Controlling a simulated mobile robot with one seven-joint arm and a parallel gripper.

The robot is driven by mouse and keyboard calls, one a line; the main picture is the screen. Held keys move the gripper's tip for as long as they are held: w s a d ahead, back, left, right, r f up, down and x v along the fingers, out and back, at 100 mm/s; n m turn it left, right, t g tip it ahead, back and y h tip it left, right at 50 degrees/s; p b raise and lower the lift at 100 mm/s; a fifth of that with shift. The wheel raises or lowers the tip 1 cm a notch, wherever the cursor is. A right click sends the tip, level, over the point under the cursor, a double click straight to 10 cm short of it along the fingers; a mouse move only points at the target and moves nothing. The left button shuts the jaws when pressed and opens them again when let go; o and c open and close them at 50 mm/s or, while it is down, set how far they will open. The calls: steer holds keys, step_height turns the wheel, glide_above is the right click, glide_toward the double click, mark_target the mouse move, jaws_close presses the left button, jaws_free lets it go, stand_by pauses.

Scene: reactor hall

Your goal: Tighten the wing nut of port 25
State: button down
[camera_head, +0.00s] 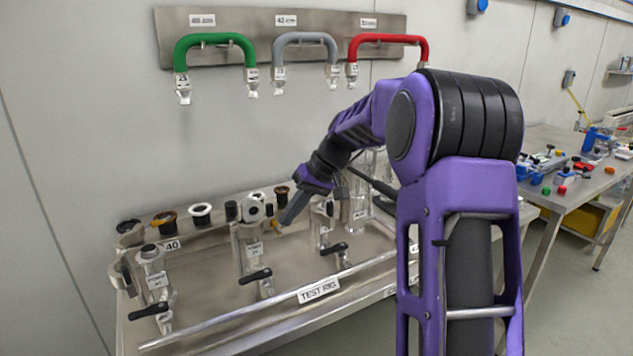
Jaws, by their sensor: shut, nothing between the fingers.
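The test rig bench (225,325) carries a row of metal port fittings: a left one (152,268), a middle one (250,250) and a right one (322,222). Their small labels are too small to read, so I cannot tell which is port 25. A small brass-coloured piece (275,225), possibly a wing nut, shows at the right side of the middle fitting's top. My gripper (289,217) is shut and empty, pointing down and left just right of that piece. I cannot tell whether it touches it. My arm hides the right end of the rig.
Black-handled valves (256,276) stand before the fittings. Caps and rings (201,212) lie along the back ledge. Green (215,40), grey (304,38) and red (388,40) hoses hang on the wall panel. Another table (570,185) with small parts stands at right.

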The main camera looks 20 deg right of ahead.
steer(key=p+v, duration=0.1)
steer(key=v, duration=1.4)
steer(key=shift+d+p, duration=0.35)
steer(key=shift+d, duration=0.15)
steer(key=shift+f, duration=0.1)
